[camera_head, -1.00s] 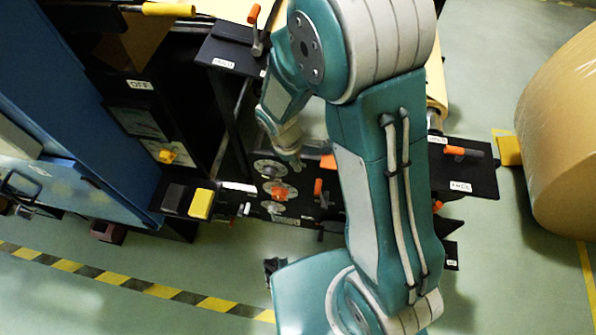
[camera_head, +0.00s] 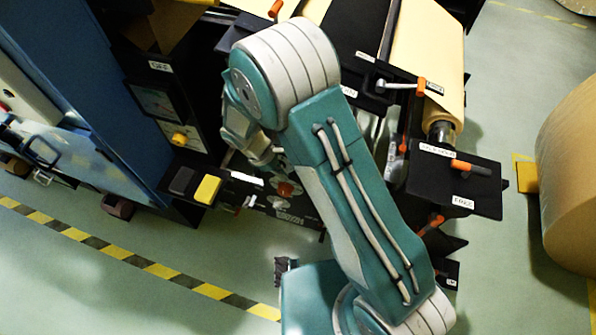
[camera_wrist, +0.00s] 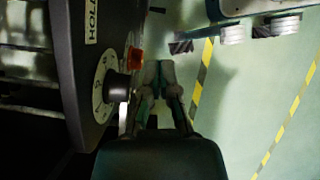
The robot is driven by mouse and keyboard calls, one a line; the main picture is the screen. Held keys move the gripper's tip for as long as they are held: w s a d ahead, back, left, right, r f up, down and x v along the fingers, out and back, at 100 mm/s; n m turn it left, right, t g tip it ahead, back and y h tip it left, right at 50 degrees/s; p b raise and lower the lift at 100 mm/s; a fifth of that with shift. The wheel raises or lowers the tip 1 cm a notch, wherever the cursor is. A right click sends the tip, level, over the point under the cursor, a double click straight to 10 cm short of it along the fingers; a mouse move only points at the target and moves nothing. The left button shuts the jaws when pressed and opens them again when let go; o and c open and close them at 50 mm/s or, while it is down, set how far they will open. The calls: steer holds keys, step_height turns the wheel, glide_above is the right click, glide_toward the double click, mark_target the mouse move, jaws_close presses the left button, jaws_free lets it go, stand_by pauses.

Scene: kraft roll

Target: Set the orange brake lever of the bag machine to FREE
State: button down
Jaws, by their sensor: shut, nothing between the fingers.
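An orange-handled lever (camera_head: 455,164) lies on a black plate (camera_head: 486,186) at the right end of the machine. The plate carries a label reading FREE near its lower edge and another label beside the handle.
Another orange-tipped lever (camera_head: 405,86) sits on a black plate above. A large kraft roll (camera_head: 572,175) stands at right.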

steer(key=d+f, duration=0.1)
steer(key=d, duration=0.3)
steer(key=s+d+f, duration=0.1)
steer(key=d, duration=0.2)
steer(key=s+d+f, duration=0.1)
steer(key=d+f, duration=0.1)
steer(key=d, duration=0.2)
steer(key=shift+s+d+f, duration=0.1)
steer(key=shift+s+d, duration=0.05)
steer(key=shift+d, duration=0.2)
steer(key=shift+a, duration=0.4)
